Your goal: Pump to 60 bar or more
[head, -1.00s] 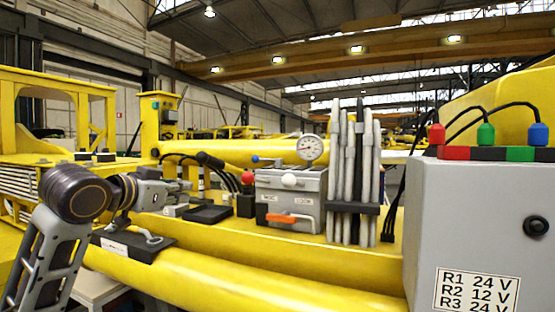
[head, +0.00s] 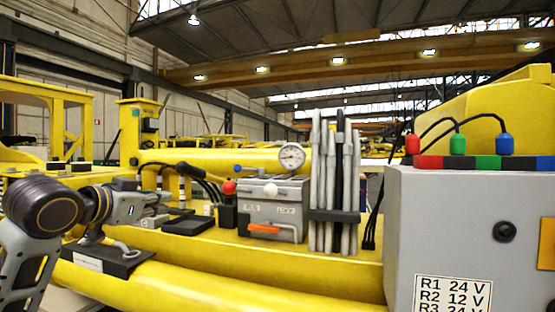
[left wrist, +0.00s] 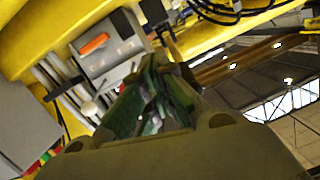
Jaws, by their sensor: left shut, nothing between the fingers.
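The grey pump unit (head: 272,212) stands on the yellow boom, with a round white gauge (head: 292,156) on top. The gauge's needle reading is too small to tell. The unit carries an orange handle (head: 264,230), a white knob (head: 270,190), a red knob (head: 229,188) and a small blue-tipped lever (head: 238,169). My left gripper (head: 163,204) is shut and empty, left of the unit and apart from it. In the left wrist view, the gripper (left wrist: 155,85) partly covers the scene; the pump unit (left wrist: 115,58) and orange handle (left wrist: 93,43) show beyond it. My right gripper is out of view.
Upright grey tubes (head: 335,190) in a dark holder stand right of the unit. A grey cabinet (head: 455,220) with coloured plugs blocks the right foreground. Black hoses (head: 205,185) run behind my gripper. A black tray (head: 187,224) lies between gripper and unit.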

